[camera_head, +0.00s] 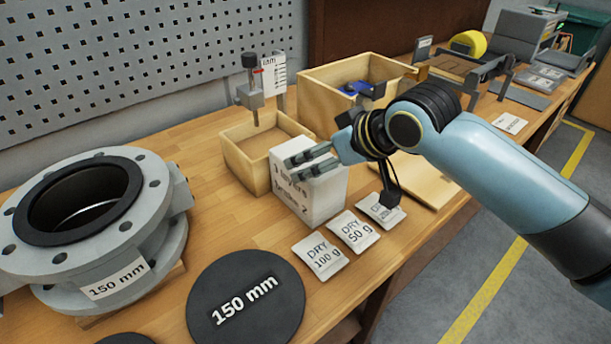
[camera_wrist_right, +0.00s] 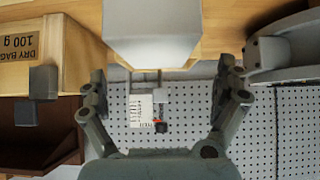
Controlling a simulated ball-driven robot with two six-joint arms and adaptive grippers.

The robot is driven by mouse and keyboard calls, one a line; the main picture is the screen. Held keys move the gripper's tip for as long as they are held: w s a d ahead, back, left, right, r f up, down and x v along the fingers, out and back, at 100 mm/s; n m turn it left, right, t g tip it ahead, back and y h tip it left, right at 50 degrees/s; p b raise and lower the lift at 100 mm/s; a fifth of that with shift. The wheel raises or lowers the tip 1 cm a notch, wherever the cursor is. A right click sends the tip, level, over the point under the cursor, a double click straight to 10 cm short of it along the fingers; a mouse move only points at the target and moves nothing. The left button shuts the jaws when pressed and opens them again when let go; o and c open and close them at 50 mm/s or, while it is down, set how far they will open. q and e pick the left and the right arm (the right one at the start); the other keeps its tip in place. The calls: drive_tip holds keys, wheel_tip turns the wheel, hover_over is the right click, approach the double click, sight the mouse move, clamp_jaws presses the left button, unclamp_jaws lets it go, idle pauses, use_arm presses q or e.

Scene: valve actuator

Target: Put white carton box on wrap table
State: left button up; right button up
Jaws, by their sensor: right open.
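The white carton box (camera_head: 322,197) stands upright on the wooden bench, with black writing on its front. It also shows at the top middle of the right wrist view (camera_wrist_right: 152,35). My right gripper (camera_head: 304,162) is open, with its fingers over the box's upper part in the head view. In the right wrist view my right gripper (camera_wrist_right: 160,85) has its fingers apart, and the box lies beyond their tips, so it is not held. I cannot tell which surface is the wrap table. My left gripper is not in view.
A wooden tray (camera_head: 240,172) stands behind the box, and a larger wooden bin (camera_head: 318,92) is behind my right arm. Several DRY packets (camera_head: 320,257) lie in front. A grey valve (camera_head: 150,235) and black 150 mm disc (camera_head: 215,320) are left. A pale board (camera_head: 440,178) lies right.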

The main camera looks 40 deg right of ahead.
drive_tip(key=x, duration=0.5)
drive_tip(key=shift+w+d+f+p, duration=0.1)
drive_tip(key=shift+w+d+p, duration=0.15)
drive_tip(key=shift+w+p, duration=0.15)
drive_tip(key=shift+s, duration=0.15)
drive_tip(key=c, duration=1.3)
drive_tip(key=shift+c, duration=0.9)
